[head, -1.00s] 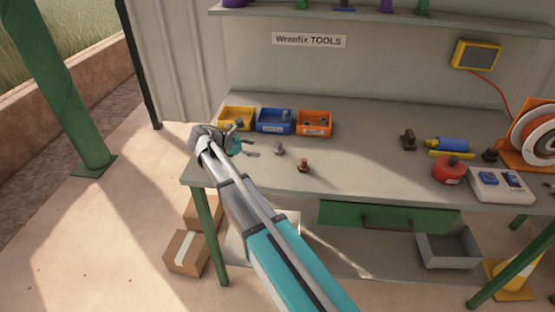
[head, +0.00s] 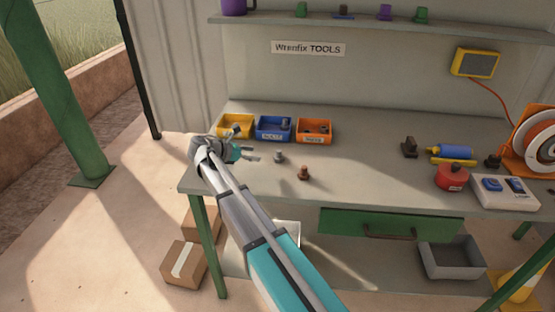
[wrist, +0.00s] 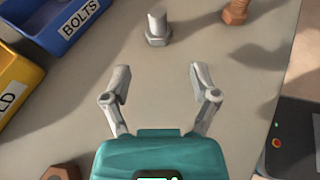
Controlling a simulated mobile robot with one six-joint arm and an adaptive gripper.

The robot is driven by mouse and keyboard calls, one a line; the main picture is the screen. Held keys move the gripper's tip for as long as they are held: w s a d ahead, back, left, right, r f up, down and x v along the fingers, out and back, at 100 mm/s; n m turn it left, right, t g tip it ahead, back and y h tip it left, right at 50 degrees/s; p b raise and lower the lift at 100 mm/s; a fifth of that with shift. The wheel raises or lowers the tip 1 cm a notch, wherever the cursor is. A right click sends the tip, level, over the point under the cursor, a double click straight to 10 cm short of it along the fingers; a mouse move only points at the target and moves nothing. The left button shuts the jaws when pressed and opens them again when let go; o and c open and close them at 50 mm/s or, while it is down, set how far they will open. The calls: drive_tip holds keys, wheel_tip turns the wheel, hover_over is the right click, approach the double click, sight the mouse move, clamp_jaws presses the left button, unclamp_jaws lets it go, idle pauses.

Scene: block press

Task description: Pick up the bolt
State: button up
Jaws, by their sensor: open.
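A grey bolt (head: 279,157) with a hex head stands upright, head down, on the bench. In the wrist view the grey bolt (wrist: 157,30) is ahead of my fingers, roughly centred between them and beyond their tips. A rust-brown bolt (head: 303,173) stands to its right and nearer the bench's front edge; the wrist view shows it (wrist: 236,12) at the top right. My gripper (head: 247,145) is open and empty over the left end of the bench, left of both bolts. In the wrist view my gripper's fingers (wrist: 160,74) are spread with bare bench between them.
Behind are a yellow bin (head: 235,125), a blue bin (head: 273,136) labelled BOLTS and an orange bin (head: 314,138). A brown hex piece (wrist: 61,172) lies near my gripper. A red round container (head: 450,178) and other items stand at right. The bench's middle is clear.

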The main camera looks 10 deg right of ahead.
sight(278, 157)
drive_tip(key=shift+b+x, duration=0.8)
drive_tip(key=shift+x, duration=1.9)
drive_tip(key=shift+r+b+x, duration=0.15)
drive_tip(key=shift+b+x, duration=0.25)
drive_tip(key=shift+x, duration=0.9)
drive_tip(key=shift+r+b+x, duration=0.1)
drive_tip(key=shift+b+x, duration=0.3)
drive_tip(key=shift+x, duration=0.9)
drive_tip(key=shift+w, duration=0.2)
drive_tip(key=shift+s, duration=0.1)
clamp_jaws()
